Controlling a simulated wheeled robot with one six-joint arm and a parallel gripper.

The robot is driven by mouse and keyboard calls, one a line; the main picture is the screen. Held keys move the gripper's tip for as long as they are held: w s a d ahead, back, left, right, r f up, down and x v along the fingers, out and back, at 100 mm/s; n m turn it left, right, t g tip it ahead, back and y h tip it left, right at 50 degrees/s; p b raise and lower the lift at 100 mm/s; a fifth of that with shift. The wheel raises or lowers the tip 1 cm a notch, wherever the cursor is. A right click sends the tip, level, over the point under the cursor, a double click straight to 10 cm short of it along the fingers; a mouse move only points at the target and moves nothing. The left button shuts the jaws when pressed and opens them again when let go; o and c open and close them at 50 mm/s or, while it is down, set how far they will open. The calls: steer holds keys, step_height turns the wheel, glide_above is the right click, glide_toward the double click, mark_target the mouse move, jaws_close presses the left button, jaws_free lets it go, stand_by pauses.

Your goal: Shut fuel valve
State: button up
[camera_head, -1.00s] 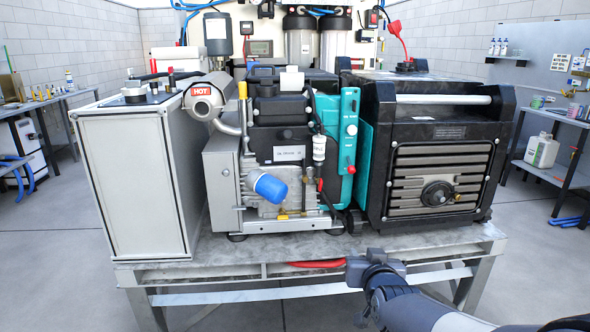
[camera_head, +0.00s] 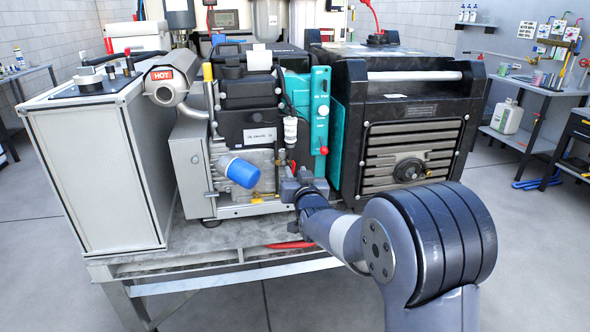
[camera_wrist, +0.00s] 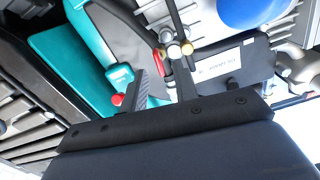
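A small brass valve fitting with a red lever (camera_wrist: 190,62) shows in the wrist view just beyond my fingertips, below a black hose. In the head view a small red piece (camera_head: 293,167), which looks like the same lever, sits low on the engine beside the teal panel (camera_head: 320,110). My gripper (camera_head: 300,180) is in front of the lower engine, just below that piece. In the wrist view my gripper (camera_wrist: 168,62) has its two fingers apart with nothing held between them. I cannot tell whether a finger touches the lever.
A blue oil filter (camera_head: 239,172) sticks out left of my gripper. A red knob (camera_head: 324,151) is on the teal panel. The black generator (camera_head: 415,95) stands right, a white cabinet (camera_head: 90,185) left. A red hose (camera_head: 290,245) lies at the bench's front edge.

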steer(key=shift+x, duration=0.95)
steer(key=shift+c, duration=0.5)
jaws_close()
